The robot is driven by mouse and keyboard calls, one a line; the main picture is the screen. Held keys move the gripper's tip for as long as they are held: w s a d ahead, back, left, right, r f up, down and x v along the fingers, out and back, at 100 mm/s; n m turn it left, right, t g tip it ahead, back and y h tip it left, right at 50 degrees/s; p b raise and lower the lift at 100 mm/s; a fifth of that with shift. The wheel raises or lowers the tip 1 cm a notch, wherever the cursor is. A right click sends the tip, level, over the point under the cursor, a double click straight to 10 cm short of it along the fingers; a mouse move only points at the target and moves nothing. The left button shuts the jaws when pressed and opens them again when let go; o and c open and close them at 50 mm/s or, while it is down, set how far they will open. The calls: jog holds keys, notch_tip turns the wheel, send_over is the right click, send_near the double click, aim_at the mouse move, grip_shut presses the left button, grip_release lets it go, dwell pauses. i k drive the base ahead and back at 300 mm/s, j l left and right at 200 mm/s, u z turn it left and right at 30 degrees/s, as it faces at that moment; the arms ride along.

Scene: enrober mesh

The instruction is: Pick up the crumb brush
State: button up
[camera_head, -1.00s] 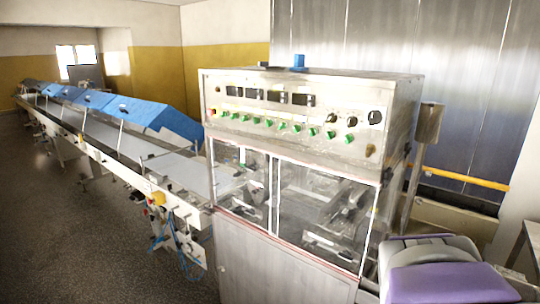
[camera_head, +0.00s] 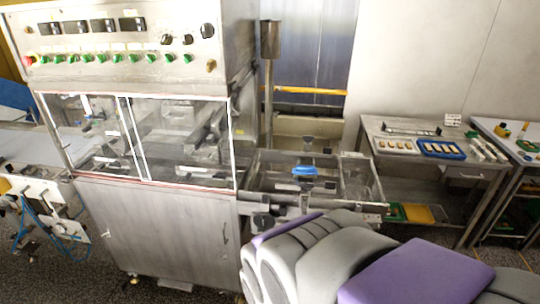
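I cannot pick out the crumb brush for certain. A small blue item (camera_head: 305,171) with dark parts around it lies over the open metal frame (camera_head: 262,170) at the right end of the enrober. It is too small to tell whether this is the brush. My gripper is not in view. Grey and purple parts of my own body fill the bottom right and hide the floor and part of the frame's front.
The enrober cabinet (camera_head: 150,235) stands at left with clear windows and a control panel (camera_head: 120,50). A metal table (camera_head: 385,145) at right holds a blue tray (camera_head: 440,149) and small pieces. A second table (camera_head: 490,125) stands beyond it. Floor shows at lower left.

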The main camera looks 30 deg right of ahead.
aim_at(304, 170)
jog(key=i+l+u, duration=0.15)
jog(key=l+u, duration=0.35)
jog(key=l, duration=0.85)
jog(key=k+l+u, duration=0.1)
jog(key=l+u, duration=0.4)
jog(key=l, duration=0.85)
